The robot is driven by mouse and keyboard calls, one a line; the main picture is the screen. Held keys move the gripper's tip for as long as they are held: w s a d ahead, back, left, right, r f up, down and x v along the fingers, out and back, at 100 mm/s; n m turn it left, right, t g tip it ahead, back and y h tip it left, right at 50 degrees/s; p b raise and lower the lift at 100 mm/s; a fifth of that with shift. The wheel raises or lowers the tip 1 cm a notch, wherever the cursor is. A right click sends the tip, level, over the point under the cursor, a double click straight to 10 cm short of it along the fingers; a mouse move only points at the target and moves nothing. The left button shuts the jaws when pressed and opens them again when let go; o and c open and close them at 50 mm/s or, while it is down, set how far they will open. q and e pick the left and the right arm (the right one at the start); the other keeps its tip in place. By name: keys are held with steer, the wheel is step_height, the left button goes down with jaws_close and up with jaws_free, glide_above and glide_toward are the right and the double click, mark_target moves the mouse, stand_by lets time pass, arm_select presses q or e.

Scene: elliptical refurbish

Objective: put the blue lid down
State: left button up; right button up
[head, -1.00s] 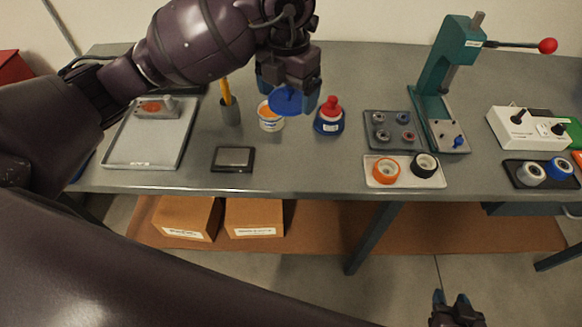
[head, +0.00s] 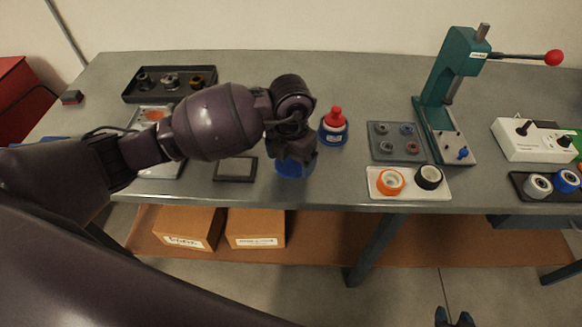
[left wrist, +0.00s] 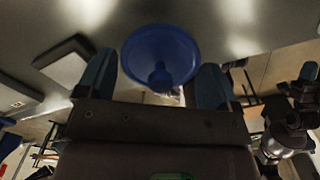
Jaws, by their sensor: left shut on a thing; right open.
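The blue lid (head: 291,169) shows under my left gripper (head: 294,158), near the table's front edge. In the left wrist view the round lid (left wrist: 160,50) sits between the two fingertips, its knob toward the gripper. My left gripper (left wrist: 160,82) is shut on it. I cannot tell whether the lid touches the table. My right gripper (head: 455,317) is open and empty at the bottom of the head view, low in front of the table.
A dark flat pad (head: 235,169) lies just left of the lid. A blue bottle with a red top (head: 333,127) stands behind it to the right. A white tray (head: 408,188) with orange and black rolls is further right. The table (head: 335,180) is bare between lid and tray.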

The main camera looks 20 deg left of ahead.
mark_target(291, 163)
arm_select(q)
steer(key=shift+f, duration=2.05)
steer(key=o, duration=0.7)
step_height(291, 163, up, 12)
steer(key=shift+r, duration=0.2)
